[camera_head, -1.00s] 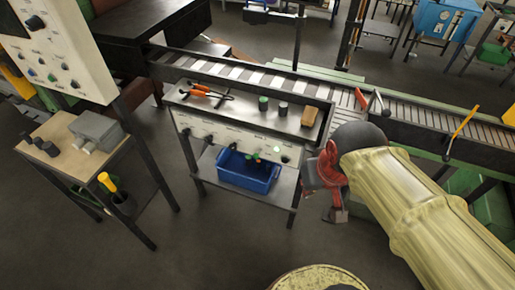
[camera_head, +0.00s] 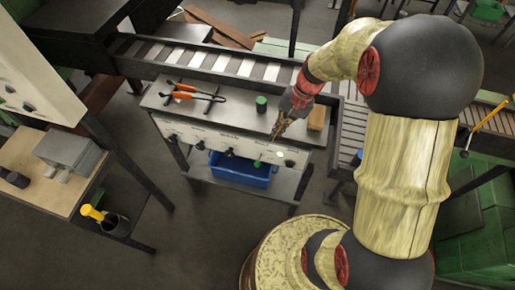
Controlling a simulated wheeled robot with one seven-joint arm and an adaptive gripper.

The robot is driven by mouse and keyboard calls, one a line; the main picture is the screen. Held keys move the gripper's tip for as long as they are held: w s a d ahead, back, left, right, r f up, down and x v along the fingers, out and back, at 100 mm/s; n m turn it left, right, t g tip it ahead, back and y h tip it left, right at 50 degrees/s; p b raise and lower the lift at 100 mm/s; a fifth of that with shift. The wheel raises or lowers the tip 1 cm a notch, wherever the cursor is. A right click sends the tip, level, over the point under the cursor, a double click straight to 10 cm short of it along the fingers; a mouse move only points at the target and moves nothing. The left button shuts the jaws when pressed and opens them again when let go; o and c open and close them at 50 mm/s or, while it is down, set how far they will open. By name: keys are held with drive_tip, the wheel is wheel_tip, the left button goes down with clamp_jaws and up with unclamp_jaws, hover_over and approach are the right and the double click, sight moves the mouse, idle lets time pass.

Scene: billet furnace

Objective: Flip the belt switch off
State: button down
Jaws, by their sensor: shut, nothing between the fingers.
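The control panel (camera_head: 215,142) is the pale front face of a small metal bench. It carries a row of small dark and green knobs or switches; the labels are too small to read, so I cannot tell which is the belt switch. A green-tipped switch (camera_head: 257,161) sticks out on the right part of the panel, with a pale green button (camera_head: 290,163) to its right. My gripper (camera_head: 277,134) is shut and empty. It points down at the bench's front edge, just above the right part of the panel, and appears apart from the switches.
Orange-handled pliers (camera_head: 194,93), a green cylinder (camera_head: 261,103) and a tan block (camera_head: 317,117) sit on the bench top. A blue bin (camera_head: 240,172) stands on the shelf below. A roller conveyor (camera_head: 215,60) runs behind. A side table (camera_head: 35,160) stands at left.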

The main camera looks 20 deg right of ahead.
sight(259, 166)
drive_tip(key=shift+f, duration=0.1)
drive_tip(key=b+x, duration=0.3)
drive_tip(key=x, duration=1.1)
drive_tip(key=shift+s, duration=0.1)
drive_tip(key=shift+s+a+f+t+b, duration=0.15)
drive_tip(key=shift+t+b, duration=0.15)
drive_tip(key=shift+b, duration=0.2)
drive_tip(key=shift+s+f+h+b, duration=0.1)
drive_tip(key=shift+h+b, duration=0.2)
drive_tip(key=shift+h, duration=0.1)
drive_tip(key=shift+t, duration=0.3)
drive_tip(key=f+t+h+b, duration=0.1)
drive_tip(key=b, duration=0.1)
drive_tip(key=s+a+f+t+h+b, duration=0.1)
drive_tip(key=b, duration=0.1)
drive_tip(key=shift+s+f+n, duration=0.15)
drive_tip(key=shift+n, duration=0.25)
drive_tip(key=shift+s+a+f+b, duration=0.2)
drive_tip(key=shift+f+b, duration=0.45)
drive_tip(key=shift+b, duration=0.35)
drive_tip(key=shift+s+a+f+b, duration=0.15)
drive_tip(key=shift+f+b, duration=0.45)
drive_tip(key=shift+b, duration=0.35)
